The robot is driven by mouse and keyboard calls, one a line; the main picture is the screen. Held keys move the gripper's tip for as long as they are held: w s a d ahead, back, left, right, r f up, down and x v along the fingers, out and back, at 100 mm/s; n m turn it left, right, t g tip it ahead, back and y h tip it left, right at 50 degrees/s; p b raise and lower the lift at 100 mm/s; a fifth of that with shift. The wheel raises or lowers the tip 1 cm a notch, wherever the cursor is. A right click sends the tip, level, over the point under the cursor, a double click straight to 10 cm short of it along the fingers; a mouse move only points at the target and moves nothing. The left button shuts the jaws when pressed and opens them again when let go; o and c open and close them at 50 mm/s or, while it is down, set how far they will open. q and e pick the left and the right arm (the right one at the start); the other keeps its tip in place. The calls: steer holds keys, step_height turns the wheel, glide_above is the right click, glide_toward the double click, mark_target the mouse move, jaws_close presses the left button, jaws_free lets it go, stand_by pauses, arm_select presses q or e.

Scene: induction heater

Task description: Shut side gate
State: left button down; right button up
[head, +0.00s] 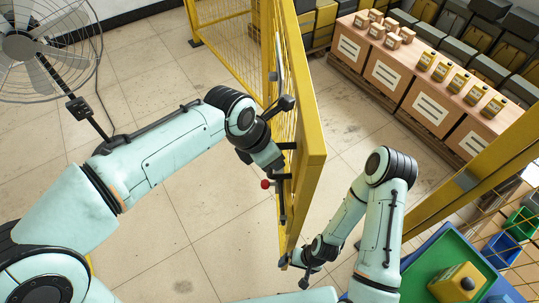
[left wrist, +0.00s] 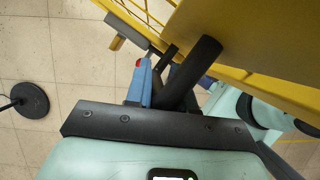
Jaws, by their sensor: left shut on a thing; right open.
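The yellow side gate (head: 304,195) stands edge-on in the middle of the head view, apart from the yellow post at the right. A dark handle (head: 282,205) with a red knob (head: 265,184) sits on its left face. My left gripper (head: 284,163) is shut at the handle. In the left wrist view its fingers (left wrist: 165,85) close around a dark bar beside the yellow gate frame (left wrist: 245,45); the exact contact is partly hidden. My right gripper (head: 298,268) is open near the gate's lower end; whether it touches the gate is unclear.
A fan (head: 20,45) stands at the upper left. Wooden crates (head: 395,75) with small boxes stand behind the gate at right. A yellow fence post (head: 455,185) and a green-topped surface (head: 425,265) are at lower right.

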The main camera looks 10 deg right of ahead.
arm_select(q)
steer(key=shift+w+d+r, duration=0.15)
steer(key=shift+d+r, duration=0.05)
steer(key=shift+d, duration=0.05)
arm_select(e)
steer(key=shift+d, duration=0.15)
arm_select(q)
steer(key=c, duration=1.1)
jaws_free()
steer(key=shift+f, duration=0.15)
arm_select(e)
steer(key=shift+w, duration=0.1)
arm_select(q)
steer(key=p+v, duration=0.1)
steer(key=v, duration=1.2)
steer(key=shift+a, duration=0.25)
arm_select(e)
steer(key=shift+w+r, duration=0.8)
steer(key=shift+w, duration=0.1)
